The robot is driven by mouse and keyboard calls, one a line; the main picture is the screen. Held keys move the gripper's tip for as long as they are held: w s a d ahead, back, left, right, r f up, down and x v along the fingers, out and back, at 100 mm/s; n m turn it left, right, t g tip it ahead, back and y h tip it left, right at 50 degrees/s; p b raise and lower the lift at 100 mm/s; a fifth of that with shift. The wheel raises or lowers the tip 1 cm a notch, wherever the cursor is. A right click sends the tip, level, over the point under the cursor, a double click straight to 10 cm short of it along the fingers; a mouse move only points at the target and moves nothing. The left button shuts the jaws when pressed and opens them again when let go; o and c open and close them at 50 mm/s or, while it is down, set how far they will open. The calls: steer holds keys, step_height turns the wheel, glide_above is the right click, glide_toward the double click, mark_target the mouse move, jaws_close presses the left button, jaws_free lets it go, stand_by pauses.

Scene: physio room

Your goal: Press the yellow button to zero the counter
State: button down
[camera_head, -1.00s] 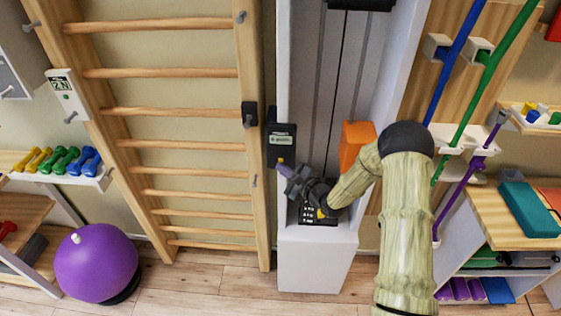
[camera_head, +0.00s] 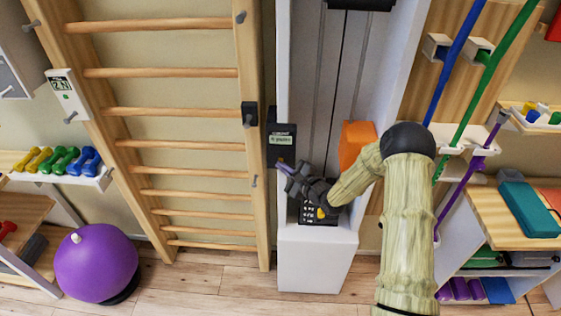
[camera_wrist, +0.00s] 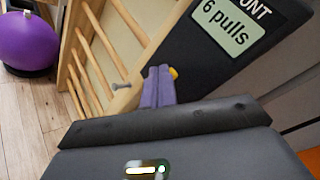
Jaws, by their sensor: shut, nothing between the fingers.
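The counter (camera_head: 283,131) is a dark box on the white column, with a pale green display. In the wrist view the counter (camera_wrist: 204,62) reads "6 pulls" under letters ending in "UNT". The yellow button (camera_wrist: 173,73) shows as a small yellow edge just right of my fingertips, mostly hidden behind them. In the head view my gripper covers the button. My gripper (camera_head: 282,167) is shut and empty, its purple fingers pointing at the lower part of the counter. In the wrist view my gripper (camera_wrist: 159,73) overlaps the button; I cannot tell whether they touch.
Wooden wall bars (camera_head: 160,112) stand left of the counter, with a small black block (camera_head: 249,115) on the near post. An orange block (camera_head: 357,142) sits right of the fingers. A purple ball (camera_head: 96,263) lies on the floor at left.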

steer(key=shift+w, duration=0.25)
stand_by(0.3)
steer(key=shift+s, duration=0.9)
steer(key=s+p, duration=0.1)
steer(key=s, duration=0.4)
steer(key=shift+a, duration=0.1)
stand_by(0.4)
stand_by(0.6)
